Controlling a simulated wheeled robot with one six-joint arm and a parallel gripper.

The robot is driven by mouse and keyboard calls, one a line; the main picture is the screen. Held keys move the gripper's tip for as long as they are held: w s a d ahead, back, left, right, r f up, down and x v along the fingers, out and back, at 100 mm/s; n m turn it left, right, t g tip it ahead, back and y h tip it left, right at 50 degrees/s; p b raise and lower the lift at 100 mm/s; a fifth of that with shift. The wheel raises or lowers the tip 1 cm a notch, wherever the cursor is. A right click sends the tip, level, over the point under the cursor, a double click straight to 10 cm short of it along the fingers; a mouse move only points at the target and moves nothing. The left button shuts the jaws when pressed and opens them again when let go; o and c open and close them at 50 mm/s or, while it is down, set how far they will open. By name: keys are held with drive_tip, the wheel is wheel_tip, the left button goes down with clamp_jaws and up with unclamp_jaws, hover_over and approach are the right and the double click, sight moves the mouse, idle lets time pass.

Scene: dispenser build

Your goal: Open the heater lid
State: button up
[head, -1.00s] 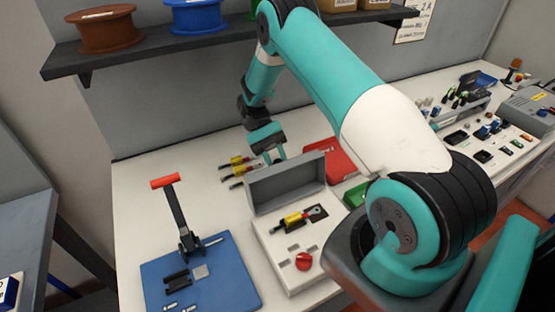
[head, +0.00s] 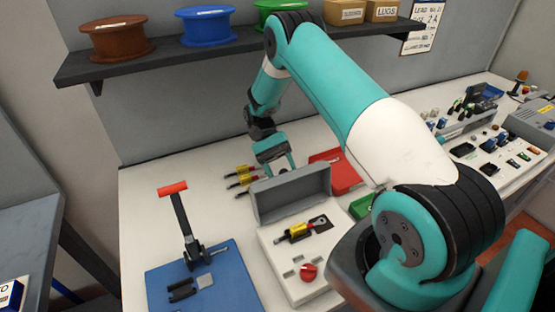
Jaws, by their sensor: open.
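The heater (head: 287,274) is a white box on the bench with a red knob (head: 308,273) on its top. Its grey lid (head: 290,192) stands raised at the back edge, tipped up from the box. A yellow and red lug piece (head: 300,230) lies in the dark slot on the heater's top. My gripper (head: 280,170) is open, pointing down just behind the raised lid. Its fingertips are partly hidden by the lid, and I cannot tell whether they touch it. Nothing shows between the fingers.
Several yellow and red lug pieces (head: 243,178) lie left of my gripper. A red tray (head: 340,176) and a green tray (head: 361,206) lie right of the lid. A blue crimping base with an upright red-handled lever (head: 181,220) stands left. A shelf of spools (head: 190,53) hangs behind.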

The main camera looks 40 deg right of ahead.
drive_tip(key=w+r+p, duration=0.1)
drive_tip(key=p, duration=0.1)
drive_tip(key=w+r+p, duration=0.1)
drive_tip(key=p, duration=0.1)
drive_tip(key=shift+d, duration=0.25)
drive_tip(key=p+v, duration=0.2)
drive_tip(key=p, duration=0.3)
drive_tip(key=shift+f, duration=0.1)
drive_tip(key=shift+w+d+r+b, duration=0.15)
drive_tip(key=shift+w+b, duration=0.1)
drive_tip(key=shift+w, duration=0.35)
drive_tip(key=shift+w+d+r+b, duration=0.15)
drive_tip(key=shift+w+b, duration=0.1)
drive_tip(key=shift+w, duration=0.35)
